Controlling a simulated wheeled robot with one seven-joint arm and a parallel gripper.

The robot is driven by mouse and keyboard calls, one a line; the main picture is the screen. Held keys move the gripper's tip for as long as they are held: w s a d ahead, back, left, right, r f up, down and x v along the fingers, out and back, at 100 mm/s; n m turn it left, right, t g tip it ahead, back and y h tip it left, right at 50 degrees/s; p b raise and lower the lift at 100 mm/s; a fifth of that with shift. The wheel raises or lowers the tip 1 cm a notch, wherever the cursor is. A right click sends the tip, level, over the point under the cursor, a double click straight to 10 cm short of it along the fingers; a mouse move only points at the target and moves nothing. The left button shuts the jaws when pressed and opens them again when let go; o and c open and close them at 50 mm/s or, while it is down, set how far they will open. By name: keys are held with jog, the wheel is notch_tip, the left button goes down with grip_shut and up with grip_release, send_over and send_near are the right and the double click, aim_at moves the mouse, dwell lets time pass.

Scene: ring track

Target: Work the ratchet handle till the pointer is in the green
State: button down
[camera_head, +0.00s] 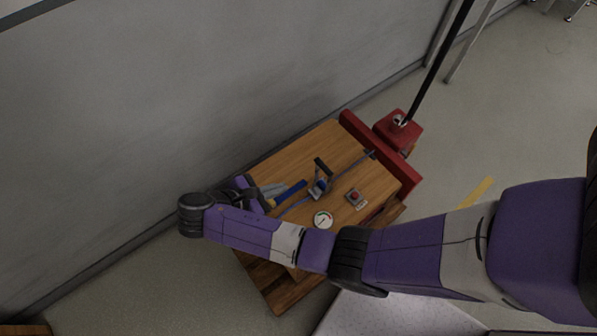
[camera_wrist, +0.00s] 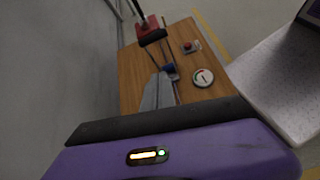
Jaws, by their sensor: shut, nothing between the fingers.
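The ratchet (camera_head: 319,188) stands on a wooden top, with a short lever and a dark grip (camera_head: 323,166) tilted up from it. It also shows in the wrist view as a small blue and grey part (camera_wrist: 170,70). The round white gauge (camera_head: 323,219) lies near it and also shows in the wrist view (camera_wrist: 203,77). It has coloured marks, but the pointer is too small to read. My gripper (camera_head: 279,189) is shut and empty, left of the ratchet and apart from its grip. Its grey fingers also show in the wrist view (camera_wrist: 161,78).
A long thin bar crosses the top. A small box with a red button (camera_head: 355,196) stands to the right. A red pallet jack (camera_head: 398,132) is at the far end, and a grey wall (camera_head: 200,100) runs alongside.

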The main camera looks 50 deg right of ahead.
jog(key=s+d+f+n, duration=0.1)
jog(key=d+f, duration=0.1)
jog(key=d, duration=0.4)
jog(key=s+d+f+n, duration=0.1)
jog(key=s+d+f, duration=0.1)
jog(key=d, duration=0.3)
jog(key=shift+s+d+f+b, duration=0.3)
jog(key=shift+d+b, duration=0.1)
jog(key=shift+r, duration=0.1)
